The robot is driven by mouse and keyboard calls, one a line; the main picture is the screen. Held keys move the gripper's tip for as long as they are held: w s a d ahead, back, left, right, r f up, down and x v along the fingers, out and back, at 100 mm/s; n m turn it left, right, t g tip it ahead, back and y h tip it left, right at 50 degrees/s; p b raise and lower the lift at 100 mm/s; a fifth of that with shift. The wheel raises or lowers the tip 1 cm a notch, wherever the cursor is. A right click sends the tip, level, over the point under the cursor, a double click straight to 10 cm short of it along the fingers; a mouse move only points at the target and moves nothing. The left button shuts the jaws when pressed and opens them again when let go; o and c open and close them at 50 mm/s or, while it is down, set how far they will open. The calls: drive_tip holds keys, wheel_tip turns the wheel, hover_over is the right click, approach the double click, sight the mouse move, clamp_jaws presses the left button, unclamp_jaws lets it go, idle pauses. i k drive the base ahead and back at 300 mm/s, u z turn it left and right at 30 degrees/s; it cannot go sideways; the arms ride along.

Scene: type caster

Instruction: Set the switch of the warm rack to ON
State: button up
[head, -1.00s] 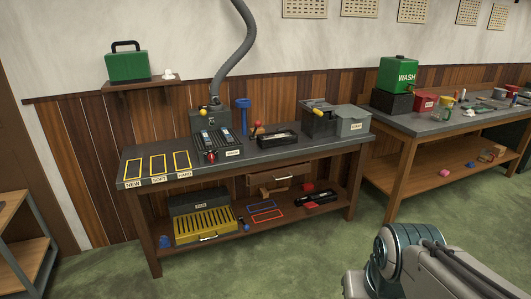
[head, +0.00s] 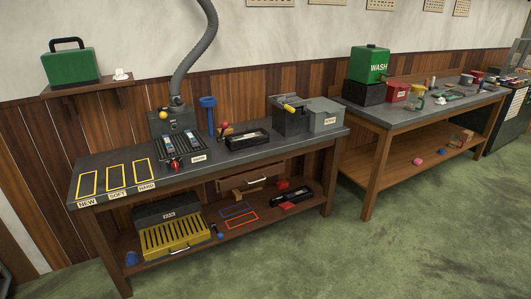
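A dark ribbed rack (head: 187,147) holding blue-and-grey pieces sits on the left workbench; it looks like the warm rack. A small white label (head: 199,158) is on its front, too small to read surely. A red knob or lever (head: 174,163) shows at its front left corner and may be the switch; its setting cannot be told. My gripper is not in view.
The workbench (head: 226,168) also carries yellow-outlined NEW, SOFT and HARD areas (head: 118,178), a grey box with a hose (head: 172,121), a black tray (head: 247,140) and grey bins (head: 325,117). A WASH table (head: 400,122) stands to the right. Green floor in front is clear.

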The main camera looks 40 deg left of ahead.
sight(175, 164)
drive_tip(key=z, duration=0.05)
drive_tip(key=i, duration=0.15)
drive_tip(key=u, duration=3.05)
drive_tip(key=i, duration=2.3)
drive_tip(key=z, duration=2.15)
